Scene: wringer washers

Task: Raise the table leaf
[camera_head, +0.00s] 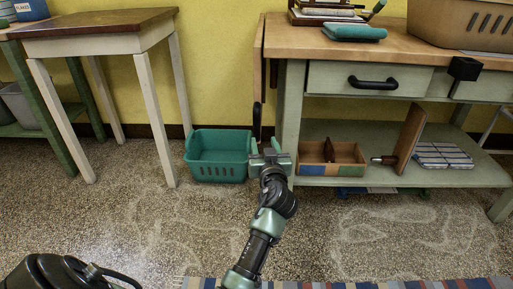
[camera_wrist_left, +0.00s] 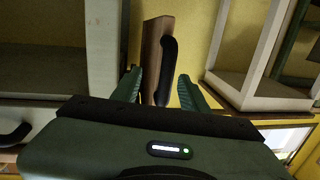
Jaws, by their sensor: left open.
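The wooden table leaf (camera_head: 258,72) hangs down at the left end of the worktable (camera_head: 420,40), seen nearly edge-on. A black handle (camera_head: 256,120) is near its lower end. My left gripper (camera_head: 265,146) is open and empty, just below the handle in the head view. In the left wrist view the leaf (camera_wrist_left: 151,58) and its black handle (camera_wrist_left: 166,70) show between the spread fingers of the gripper (camera_wrist_left: 160,80). I cannot tell whether the fingers touch the handle. My right gripper is not in view.
A teal basket (camera_head: 217,155) stands on the floor left of my gripper. The worktable's lower shelf (camera_head: 350,135) holds a wooden box (camera_head: 345,160). A small table (camera_head: 100,30) stands at the left. A striped rug (camera_head: 400,284) lies in front; the speckled floor between is clear.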

